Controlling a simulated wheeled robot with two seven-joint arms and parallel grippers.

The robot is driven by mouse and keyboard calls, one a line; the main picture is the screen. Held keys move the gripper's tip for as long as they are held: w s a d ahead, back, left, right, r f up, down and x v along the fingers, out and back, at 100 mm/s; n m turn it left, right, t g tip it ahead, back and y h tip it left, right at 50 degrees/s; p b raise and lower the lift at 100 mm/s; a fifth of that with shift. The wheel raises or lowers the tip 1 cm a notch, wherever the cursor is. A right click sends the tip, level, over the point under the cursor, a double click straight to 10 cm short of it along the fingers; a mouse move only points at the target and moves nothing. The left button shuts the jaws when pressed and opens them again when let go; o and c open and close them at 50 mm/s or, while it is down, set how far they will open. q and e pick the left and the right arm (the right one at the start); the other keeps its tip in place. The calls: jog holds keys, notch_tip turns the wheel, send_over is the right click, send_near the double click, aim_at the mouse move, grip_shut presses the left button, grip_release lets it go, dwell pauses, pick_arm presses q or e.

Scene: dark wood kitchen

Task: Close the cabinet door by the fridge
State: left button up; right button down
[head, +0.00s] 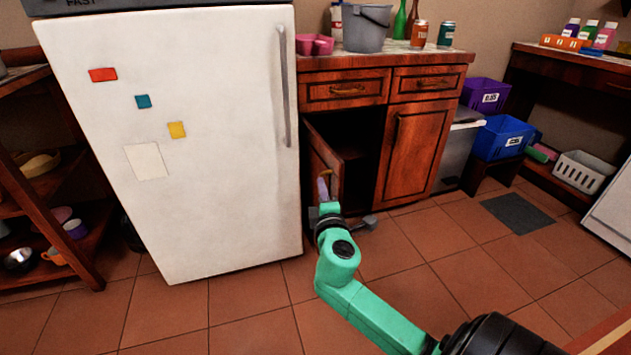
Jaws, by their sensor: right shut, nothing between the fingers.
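The open cabinet door (322,160) is a dark reddish-brown wood panel just right of the white fridge (200,140). It is swung outward from its left side, and the dark inside of the cabinet (362,140) shows beyond it. My right gripper (323,188) is shut and empty at the lower part of this door, close to its brass handle (328,173). I cannot tell whether it touches the door. My green right arm hides part of the door's bottom. My left gripper is not in view.
The neighbouring cabinet door (413,155) is closed, with two drawers above. The counter (385,63) holds a grey bucket (366,30), a pink container, bottles and cans. Crates stand at the right and an open shelf at the left. The tiled floor (250,315) in front is clear.

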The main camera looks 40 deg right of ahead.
aim_at(332, 165)
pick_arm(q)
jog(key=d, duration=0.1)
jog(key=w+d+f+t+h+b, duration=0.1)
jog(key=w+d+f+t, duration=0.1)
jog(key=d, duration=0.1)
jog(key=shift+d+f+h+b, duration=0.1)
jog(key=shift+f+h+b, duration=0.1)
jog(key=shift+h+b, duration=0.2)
pick_arm(e)
jog(key=w+d, duration=0.4)
jog(key=d, duration=0.1)
jog(key=w+d, duration=0.2)
jog(key=d, duration=0.1)
jog(key=shift+w+d, duration=0.15)
jog(key=shift+w, duration=0.05)
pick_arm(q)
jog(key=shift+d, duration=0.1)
pick_arm(e)
jog(key=shift+d, duration=0.1)
